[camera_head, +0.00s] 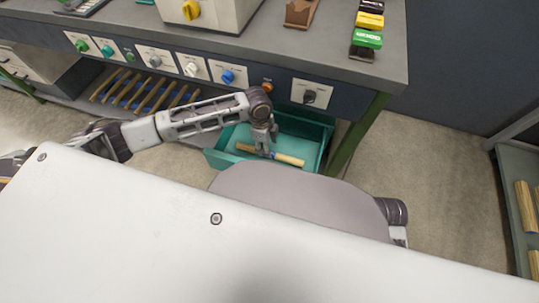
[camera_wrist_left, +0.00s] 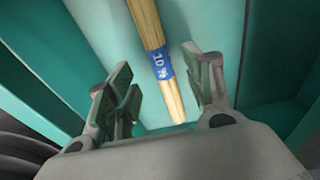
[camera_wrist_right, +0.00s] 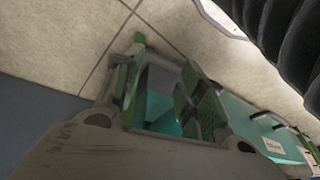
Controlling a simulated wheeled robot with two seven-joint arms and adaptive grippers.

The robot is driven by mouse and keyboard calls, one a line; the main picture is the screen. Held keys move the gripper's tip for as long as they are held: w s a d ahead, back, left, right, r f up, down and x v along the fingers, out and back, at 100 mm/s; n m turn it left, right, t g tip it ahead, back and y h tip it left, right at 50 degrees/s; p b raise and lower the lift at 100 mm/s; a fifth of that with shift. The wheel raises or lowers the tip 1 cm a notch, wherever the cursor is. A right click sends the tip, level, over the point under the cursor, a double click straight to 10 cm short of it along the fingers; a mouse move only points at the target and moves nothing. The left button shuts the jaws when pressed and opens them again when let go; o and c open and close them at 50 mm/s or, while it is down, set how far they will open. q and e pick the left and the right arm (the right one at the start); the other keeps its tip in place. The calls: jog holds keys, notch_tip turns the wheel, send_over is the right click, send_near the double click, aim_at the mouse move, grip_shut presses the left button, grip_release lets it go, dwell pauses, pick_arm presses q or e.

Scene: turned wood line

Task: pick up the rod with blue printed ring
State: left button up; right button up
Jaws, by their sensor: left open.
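The rod is light wood with a blue printed ring marked "10" (camera_wrist_left: 162,62), and lies in a teal bin (camera_head: 318,140) under the bench. In the head view the rod (camera_head: 289,159) is partly covered by my left gripper (camera_head: 268,149), which reaches down over it. In the left wrist view my left gripper (camera_wrist_left: 160,88) is open, and the rod's ringed end shows between its fingers, with no visible grip on it. My right gripper (camera_wrist_right: 160,95) is open and empty in its own wrist view; the head view does not show its fingers.
The grey bench (camera_head: 300,60) with knobs on its front panel stands above and behind the bin. A rack of rods with blue marks (camera_head: 145,92) sits on the lower shelf at left. A shelf at right holds wooden pieces (camera_head: 525,205). Bare floor (camera_head: 440,170) lies right of the bin.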

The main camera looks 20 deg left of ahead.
jog(key=shift+s, duration=0.15)
pick_arm(q)
jog(key=shift+f, duration=0.15)
pick_arm(e)
jog(key=shift+f, duration=0.1)
pick_arm(q)
jog(key=shift+d+f+b, duration=0.15)
jog(key=shift+f+b, duration=0.15)
jog(key=shift+f, duration=0.45)
jog(key=shift+d+f+b, duration=0.2)
jog(key=shift+f+b, duration=0.4)
jog(key=shift+f, duration=0.5)
jog(key=shift+f+b, duration=0.3)
jog(key=shift+d+f, duration=0.1)
jog(key=shift+f, duration=0.2)
pick_arm(e)
jog(key=shift+w+a+r+t+y, duration=0.2)
jog(key=shift+a+r+t+y, duration=0.1)
jog(key=shift+a+t, duration=0.15)
